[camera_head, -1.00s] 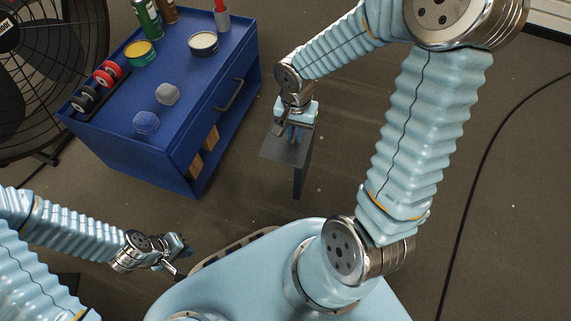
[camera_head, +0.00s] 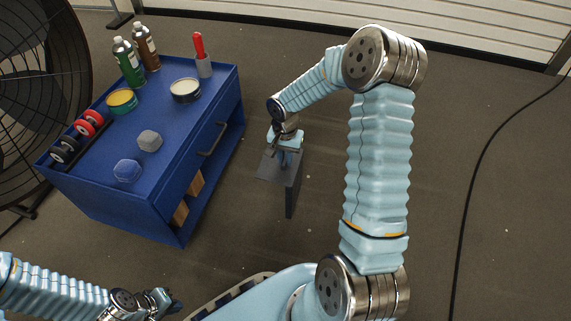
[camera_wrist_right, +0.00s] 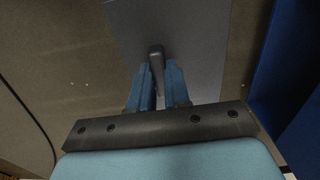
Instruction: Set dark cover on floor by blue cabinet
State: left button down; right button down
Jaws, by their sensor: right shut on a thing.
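The dark cover (camera_head: 290,194) is a dark grey panel with a bent side, just right of the blue cabinet in the head view. My right gripper (camera_head: 284,157) is above it, shut on its small knob-like handle. The right wrist view shows the cover (camera_wrist_right: 205,45) with its handle between the fingers of the right gripper (camera_wrist_right: 160,75). Whether the cover's lower edge touches the floor, I cannot tell. The blue cabinet (camera_head: 150,203) stands left of the cover, with a gap between them. My left gripper (camera_head: 160,300) is empty at the bottom left; its finger opening is unclear.
On the cabinet top are spray cans (camera_head: 128,65), tins (camera_head: 186,90), red and black rolls (camera_head: 90,122), two lumps and a red-handled tool (camera_head: 199,50). A large fan (camera_head: 40,90) stands at left. A black cable (camera_head: 480,160) lies right. Floor around the cover is clear.

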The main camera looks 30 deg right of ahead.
jog(key=shift+w+d+f, duration=0.25)
jog(key=shift+w+f, duration=0.05)
jog(key=shift+f, duration=0.15)
jog(key=shift+w+d+f+b, duration=0.15)
jog(key=shift+f+b, duration=0.15)
jog(key=shift+f, duration=0.65)
jog(key=shift+w+d+f+b, duration=0.1)
jog(key=shift+f+b, duration=0.15)
jog(key=shift+f, duration=0.65)
jog(key=shift+a, duration=0.1)
jog(key=shift+f, duration=0.15)
jog(key=c, duration=1.1)
grip_release()
